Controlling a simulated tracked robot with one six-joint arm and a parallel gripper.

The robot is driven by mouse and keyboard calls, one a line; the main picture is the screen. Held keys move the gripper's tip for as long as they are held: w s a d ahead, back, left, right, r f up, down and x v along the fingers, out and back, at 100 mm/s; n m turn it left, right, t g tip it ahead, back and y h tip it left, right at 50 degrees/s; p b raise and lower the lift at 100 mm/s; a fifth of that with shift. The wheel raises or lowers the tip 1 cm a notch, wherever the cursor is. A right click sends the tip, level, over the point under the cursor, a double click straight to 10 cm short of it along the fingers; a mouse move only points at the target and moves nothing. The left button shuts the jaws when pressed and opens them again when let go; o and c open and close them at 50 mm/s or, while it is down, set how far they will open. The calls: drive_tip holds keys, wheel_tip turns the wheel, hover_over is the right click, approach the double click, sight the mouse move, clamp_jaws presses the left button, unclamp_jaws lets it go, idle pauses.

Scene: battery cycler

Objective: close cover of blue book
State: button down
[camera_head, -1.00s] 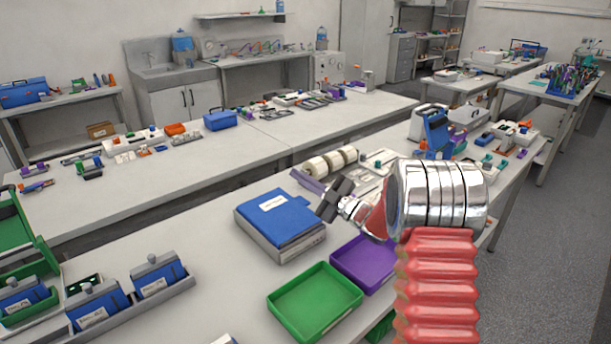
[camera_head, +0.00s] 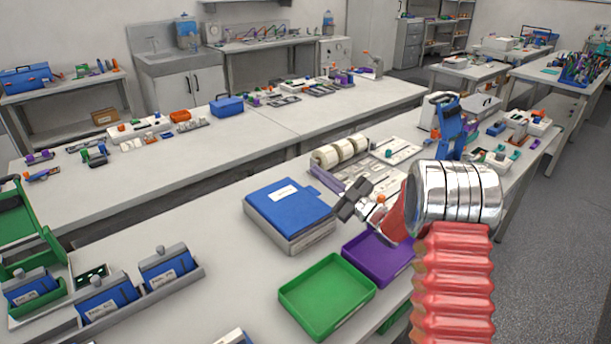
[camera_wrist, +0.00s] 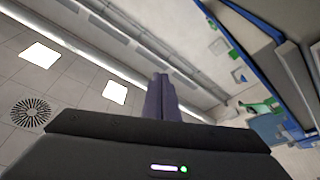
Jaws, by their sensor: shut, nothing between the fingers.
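The blue book (camera_head: 284,208) lies on the near bench, left of my gripper. Its blue cover rests flat on top of the thick pale page block, with a white label on it. The cover looks closed, though a small gap cannot be ruled out. My gripper (camera_head: 316,170) is beyond the book's far right corner, apart from it as far as I can tell. Its purple fingers point up and left in the head view. In the wrist view the fingers (camera_wrist: 161,82) are together with nothing between them.
A green tray (camera_head: 326,296) and a purple tray (camera_head: 378,258) are in front and right of the book. A grey rack with blue boxes (camera_head: 168,268) is at left. Bare bench lies left of the book.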

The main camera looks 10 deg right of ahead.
drive_tip(key=shift+r, duration=0.1)
drive_tip(key=s+d, duration=0.5)
drive_tip(key=s, duration=0.2)
drive_tip(key=shift+s+d+r, duration=0.15)
drive_tip(key=shift+s+d, duration=0.05)
drive_tip(key=shift+s, duration=0.15)
idle(0.4)
